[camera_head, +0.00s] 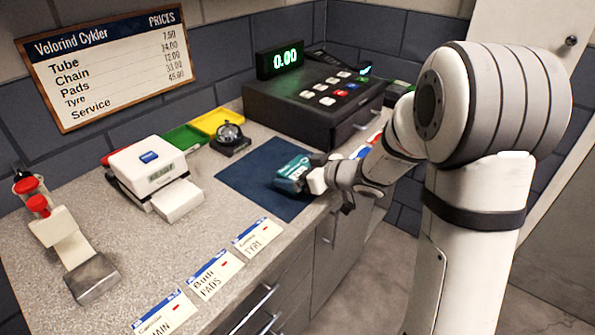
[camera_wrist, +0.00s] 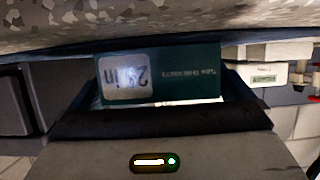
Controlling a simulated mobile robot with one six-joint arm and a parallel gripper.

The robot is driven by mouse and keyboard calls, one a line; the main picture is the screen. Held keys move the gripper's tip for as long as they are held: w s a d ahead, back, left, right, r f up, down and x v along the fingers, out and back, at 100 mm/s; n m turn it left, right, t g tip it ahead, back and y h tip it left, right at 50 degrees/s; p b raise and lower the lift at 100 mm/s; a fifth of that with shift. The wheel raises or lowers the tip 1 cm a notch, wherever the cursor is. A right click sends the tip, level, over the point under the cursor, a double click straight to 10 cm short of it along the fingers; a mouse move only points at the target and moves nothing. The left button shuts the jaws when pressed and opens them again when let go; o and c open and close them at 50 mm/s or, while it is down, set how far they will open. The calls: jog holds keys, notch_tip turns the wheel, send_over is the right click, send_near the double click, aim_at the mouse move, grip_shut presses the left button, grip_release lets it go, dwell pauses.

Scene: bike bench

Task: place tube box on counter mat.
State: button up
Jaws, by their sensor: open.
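The tube box (camera_head: 292,171) is teal with a pale label and is over the right part of the dark blue counter mat (camera_head: 248,174). It looks low on the mat, but I cannot tell whether its whole underside touches. My gripper (camera_head: 312,178) is open at the box's right end, close to it or touching. In the wrist view the tube box (camera_wrist: 160,73) fills the middle in front of my gripper, with its "29in" label upside down. My gripper hides the box's near end and part of the mat's right edge.
A black cash register (camera_head: 315,100) with a lit display stands behind the mat. A white card terminal (camera_head: 152,172), a black round device (camera_head: 230,138) and green and yellow trays (camera_head: 216,121) stand to the left. Price cards (camera_head: 214,273) lie along the counter's front edge.

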jog(key=s+d+r+m+t+h, duration=0.1)
jog(key=s+d+r+m+h, duration=0.2)
jog(key=d, duration=0.4)
jog(key=s+d+r+m+t+h+p, duration=0.1)
jog(key=s+d+r+m+h, duration=0.1)
jog(key=d+h, duration=0.3)
jog(key=s+d+r+m+t+h, duration=0.1)
jog(key=s+d+r+m+h, duration=0.15)
jog(key=d, duration=0.55)
jog(key=s+a+f+m+g, duration=0.1)
jog(key=s+g, duration=0.3)
jog(key=s, duration=0.6)
jog(key=s+a+f+m+g, duration=0.1)
jog(key=s+a+g, duration=0.3)
jog(key=s, duration=0.5)
jog(key=shift+s+f+m+g, duration=0.2)
jog(key=shift+s+m+g, duration=0.15)
jog(key=shift+m+g, duration=0.1)
jog(key=p+v, duration=0.3)
jog(key=shift+w+d, duration=0.1)
jog(key=shift+w, duration=0.1)
